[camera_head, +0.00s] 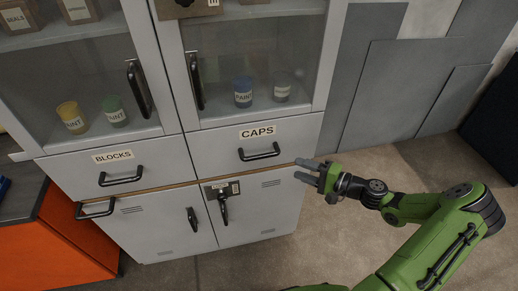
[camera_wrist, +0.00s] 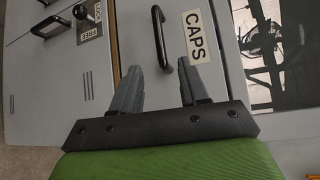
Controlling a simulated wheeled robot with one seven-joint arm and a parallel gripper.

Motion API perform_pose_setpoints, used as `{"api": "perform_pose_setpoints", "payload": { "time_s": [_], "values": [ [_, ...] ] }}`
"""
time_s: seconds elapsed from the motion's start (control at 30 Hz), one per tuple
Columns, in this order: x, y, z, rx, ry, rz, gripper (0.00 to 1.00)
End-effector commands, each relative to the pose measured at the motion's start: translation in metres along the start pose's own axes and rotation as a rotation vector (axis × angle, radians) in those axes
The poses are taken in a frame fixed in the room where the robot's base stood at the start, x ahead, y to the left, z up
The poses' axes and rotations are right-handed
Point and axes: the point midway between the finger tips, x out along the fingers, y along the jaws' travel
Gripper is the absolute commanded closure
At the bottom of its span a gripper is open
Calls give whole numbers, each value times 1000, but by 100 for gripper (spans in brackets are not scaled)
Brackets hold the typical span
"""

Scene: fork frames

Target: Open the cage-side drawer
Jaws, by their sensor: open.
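The grey cabinet has two drawer fronts side by side, both flush and closed. The left one (camera_head: 150,160) is labelled BLOCKS and has a black bar handle (camera_head: 120,177). The right one (camera_head: 290,135) is labelled CAPS and has a black bar handle (camera_head: 259,152); its handle (camera_wrist: 160,38) also shows in the wrist view. I see no cage, so I cannot tell which drawer is cage-side. In the wrist view, the handle lies ahead between the finger lines of my gripper (camera_wrist: 158,67); contact is not visible.
Glass doors (camera_head: 258,75) with black handles stand above the drawers, with paint cans inside. An orange unit (camera_head: 60,245) stands at left. Floor (camera_head: 400,160) is open at right.

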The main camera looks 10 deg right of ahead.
Motion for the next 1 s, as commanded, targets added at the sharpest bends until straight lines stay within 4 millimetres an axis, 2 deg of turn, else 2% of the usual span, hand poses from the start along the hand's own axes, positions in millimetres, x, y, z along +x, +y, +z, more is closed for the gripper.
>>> {"api": "perform_pose_setpoints", "payload": {
  "time_s": [0.4, 0.6, 0.77, 1.0],
  "values": [
    [100, 3, 3, -1, -10, 6, 56],
    [140, 3, 3, -2, -8, 7, 56],
    [153, 2, 3, 0, -7, 7, 56],
    [153, 2, 3, 0, -6, 8, 57]
  ]
}}
